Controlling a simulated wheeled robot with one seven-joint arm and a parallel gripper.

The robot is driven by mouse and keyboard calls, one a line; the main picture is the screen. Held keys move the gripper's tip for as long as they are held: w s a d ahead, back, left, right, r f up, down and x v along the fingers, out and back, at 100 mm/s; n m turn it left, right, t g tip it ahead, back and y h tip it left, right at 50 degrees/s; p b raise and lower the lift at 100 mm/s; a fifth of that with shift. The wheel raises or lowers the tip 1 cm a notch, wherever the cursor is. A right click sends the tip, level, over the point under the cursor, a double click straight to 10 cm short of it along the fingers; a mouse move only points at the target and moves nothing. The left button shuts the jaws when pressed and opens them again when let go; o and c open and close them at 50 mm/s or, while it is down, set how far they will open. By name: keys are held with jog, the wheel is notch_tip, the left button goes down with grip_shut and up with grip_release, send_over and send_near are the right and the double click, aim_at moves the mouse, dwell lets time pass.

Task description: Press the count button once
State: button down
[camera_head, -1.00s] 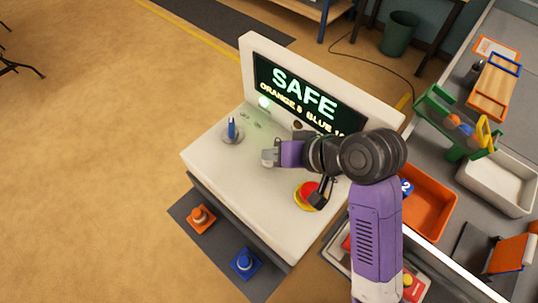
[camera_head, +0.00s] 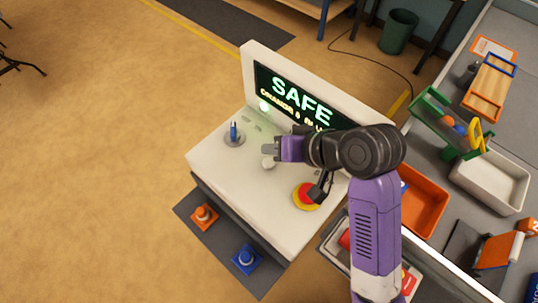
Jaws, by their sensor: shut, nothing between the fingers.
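A white console (camera_head: 250,185) carries a screen (camera_head: 290,97) that reads "SAFE" in green, with a partly hidden line below. On its top are a blue lever (camera_head: 233,131) on a round base, a red button on a yellow ring (camera_head: 306,196), and a pale round knob or button (camera_head: 268,163). My gripper (camera_head: 266,149) is shut and empty. It appears just above and behind the pale round piece; I cannot tell whether they touch. No label reading "count" is legible. My arm hides part of the console's right side and the screen's lower right.
An orange pedal (camera_head: 204,216) and a blue pedal (camera_head: 246,259) lie on a dark floor mat (camera_head: 187,207) before the console. At right, a grey table (camera_head: 480,120) holds an orange tray (camera_head: 427,203), a white tray (camera_head: 491,185) and a green carrier (camera_head: 430,108).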

jog(key=shift+r+p, duration=1)
jog(key=shift+r, duration=0.25)
jog(key=shift+d+f, duration=0.1)
